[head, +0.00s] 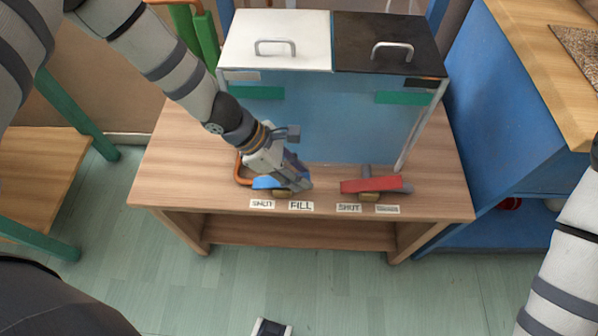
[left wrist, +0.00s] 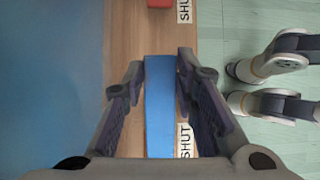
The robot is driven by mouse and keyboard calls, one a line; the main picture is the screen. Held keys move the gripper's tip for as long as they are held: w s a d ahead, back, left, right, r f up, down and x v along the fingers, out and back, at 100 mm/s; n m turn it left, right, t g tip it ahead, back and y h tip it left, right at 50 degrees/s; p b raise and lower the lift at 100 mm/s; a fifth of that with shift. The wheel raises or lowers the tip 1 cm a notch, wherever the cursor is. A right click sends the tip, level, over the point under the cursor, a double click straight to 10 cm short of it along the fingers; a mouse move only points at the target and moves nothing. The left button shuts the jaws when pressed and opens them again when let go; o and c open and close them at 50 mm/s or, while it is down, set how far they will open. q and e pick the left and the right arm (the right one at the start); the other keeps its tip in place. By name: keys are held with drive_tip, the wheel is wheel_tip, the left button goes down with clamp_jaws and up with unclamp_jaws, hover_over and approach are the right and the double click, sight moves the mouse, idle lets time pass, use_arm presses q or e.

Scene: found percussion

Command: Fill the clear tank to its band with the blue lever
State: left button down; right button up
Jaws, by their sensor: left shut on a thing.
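The clear tank (head: 320,125) stands on a wooden bench and looks blue through its front. Green band pieces (head: 403,97) mark its upper left and right; I cannot make out the liquid level against them. The blue lever (head: 266,183) lies low in front of the tank at the left, above SHUT and FILL labels (head: 301,206). My left gripper (head: 298,180) is shut on it and hides part of it. In the left wrist view the blue lever (left wrist: 160,110) runs between the fingers, beside a SHUT label.
A red lever (head: 372,185) sits to the right on the bench (head: 165,150), above its own labels. White and black lids (head: 384,35) with handles cover the tank. A blue cabinet (head: 500,120) stands right, a green-framed table left. The floor in front is mostly clear.

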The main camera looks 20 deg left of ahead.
idle(0.4)
use_arm(q)
drive_tip(key=c, duration=1.3)
unclamp_jaws()
drive_tip(key=v, duration=1.2)
drive_tip(key=shift+s+a, duration=0.1)
